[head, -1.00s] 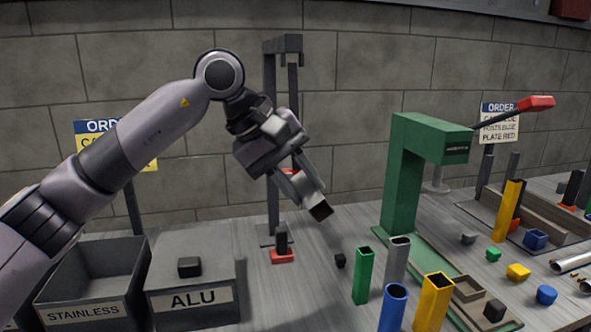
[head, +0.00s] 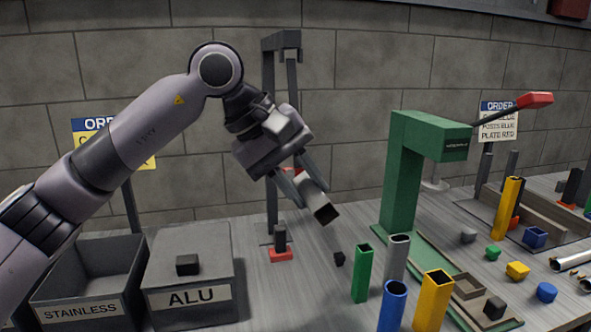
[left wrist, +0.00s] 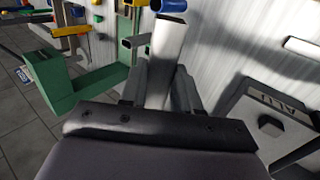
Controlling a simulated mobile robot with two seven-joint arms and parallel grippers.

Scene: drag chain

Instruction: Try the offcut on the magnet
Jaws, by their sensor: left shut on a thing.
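My left gripper (head: 300,184) is shut on a grey, square, hollow offcut (head: 318,204), held tilted above the table. In the left wrist view the offcut (left wrist: 168,42) sticks out between the fingers (left wrist: 164,88), its open end away from me. A dark grey stand (head: 270,150) with an overhanging top rises behind the gripper. A bit of red shows behind the fingers, mostly hidden. A small black block on a red base (head: 281,252) stands at the stand's foot, below the gripper. I cannot tell which part is the magnet. My right gripper is not in view.
Bins labelled STAINLESS (head: 48,276) and ALU (head: 232,262) stand at the left; a black block (head: 187,265) lies on ALU. A green press (head: 400,185) stands right of centre. Upright tubes in green (head: 362,275), grey (head: 397,262), blue (head: 392,308) and yellow (head: 433,303) stand before it.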

